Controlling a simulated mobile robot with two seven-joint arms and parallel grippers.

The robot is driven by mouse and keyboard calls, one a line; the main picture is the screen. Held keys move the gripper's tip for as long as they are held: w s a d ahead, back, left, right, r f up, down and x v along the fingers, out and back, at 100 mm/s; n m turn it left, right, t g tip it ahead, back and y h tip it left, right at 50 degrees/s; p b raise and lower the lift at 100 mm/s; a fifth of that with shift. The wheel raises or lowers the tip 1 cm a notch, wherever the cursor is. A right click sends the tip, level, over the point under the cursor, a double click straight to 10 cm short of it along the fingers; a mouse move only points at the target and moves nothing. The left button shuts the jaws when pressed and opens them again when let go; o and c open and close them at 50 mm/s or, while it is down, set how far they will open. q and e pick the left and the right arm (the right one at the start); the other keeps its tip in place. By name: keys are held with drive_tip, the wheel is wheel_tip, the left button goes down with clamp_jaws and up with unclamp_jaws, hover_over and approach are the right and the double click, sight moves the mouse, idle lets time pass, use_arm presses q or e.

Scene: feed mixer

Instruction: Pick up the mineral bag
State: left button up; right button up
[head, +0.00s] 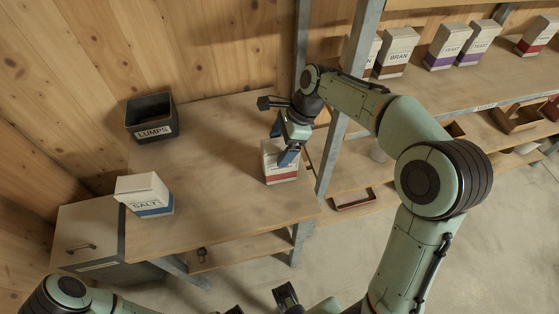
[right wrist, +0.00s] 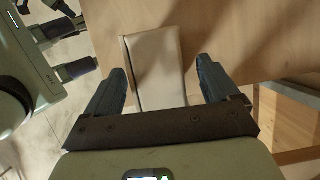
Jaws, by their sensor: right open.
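A white bag with a red band (head: 281,174) stands upright near the right end of the wooden table. Its printed name is covered, so I cannot read whether it is the mineral bag. My right gripper (head: 281,146) is open above it, with the fingers at its top. In the right wrist view, the bag's pale top (right wrist: 158,62) lies between and beyond the two open fingers (right wrist: 165,85). I cannot tell whether they touch it. My left gripper (right wrist: 88,44) shows at the left of the right wrist view, open and empty, away from the bag.
A white and blue SALT bag (head: 145,195) stands at the table's front left. A dark LUMPS bin (head: 151,117) is at the back left. A metal post (head: 338,125) rises close to the right of the bag. Shelves at right hold BRAN (head: 396,52) and YEAST bags (head: 447,47).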

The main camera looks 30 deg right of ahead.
drive_tip(key=shift+a+f, duration=0.15)
drive_tip(key=shift+f, duration=0.2)
drive_tip(key=shift+f, duration=0.25)
idle(0.4)
drive_tip(key=shift+w+r, duration=0.1)
clamp_jaws()
